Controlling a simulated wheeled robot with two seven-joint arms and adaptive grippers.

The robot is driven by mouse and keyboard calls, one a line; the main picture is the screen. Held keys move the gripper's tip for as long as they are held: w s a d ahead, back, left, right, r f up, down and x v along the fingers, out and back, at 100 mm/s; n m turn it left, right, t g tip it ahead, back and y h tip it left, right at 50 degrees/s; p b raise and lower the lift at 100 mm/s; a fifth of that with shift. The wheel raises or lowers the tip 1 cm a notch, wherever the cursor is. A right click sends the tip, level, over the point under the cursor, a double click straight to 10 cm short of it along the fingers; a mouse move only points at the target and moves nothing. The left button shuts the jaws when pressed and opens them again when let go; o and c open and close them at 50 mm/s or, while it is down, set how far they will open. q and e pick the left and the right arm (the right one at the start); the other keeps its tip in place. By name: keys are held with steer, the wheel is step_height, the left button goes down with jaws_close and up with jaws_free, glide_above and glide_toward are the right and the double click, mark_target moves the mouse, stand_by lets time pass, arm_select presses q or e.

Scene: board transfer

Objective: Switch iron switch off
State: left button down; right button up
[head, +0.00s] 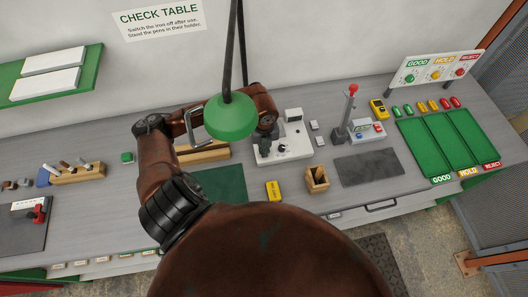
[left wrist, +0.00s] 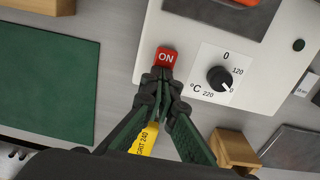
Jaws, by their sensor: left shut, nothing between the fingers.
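The iron station is a white plate (left wrist: 272,75) with a red switch (left wrist: 165,57) marked ON and a black dial (left wrist: 219,78) on a scale with 0, 120 and 220 °C. In the head view the station (head: 297,134) stands mid-bench. My left gripper (left wrist: 162,74) has its fingers together and empty, with the tips at the lower edge of the red switch. I cannot tell whether they touch it. In the head view my left gripper (head: 264,145) is at the station's left side, and the switch is hidden. My right gripper is not in view.
A yellow grit block (head: 273,190) and a wooden holder (head: 317,179) stand in front of the station. A green mat (left wrist: 45,82) lies to the left, and a dark mat (head: 369,167) to the right. A green lamp (head: 231,117) hangs over the bench near my arm.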

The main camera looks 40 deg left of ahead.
arm_select(q)
steer(key=shift+r+p, duration=0.45)
steer(key=shift+r, duration=0.15)
steer(key=shift+r+p, duration=1.75)
steer(key=shift+r, duration=1.15)
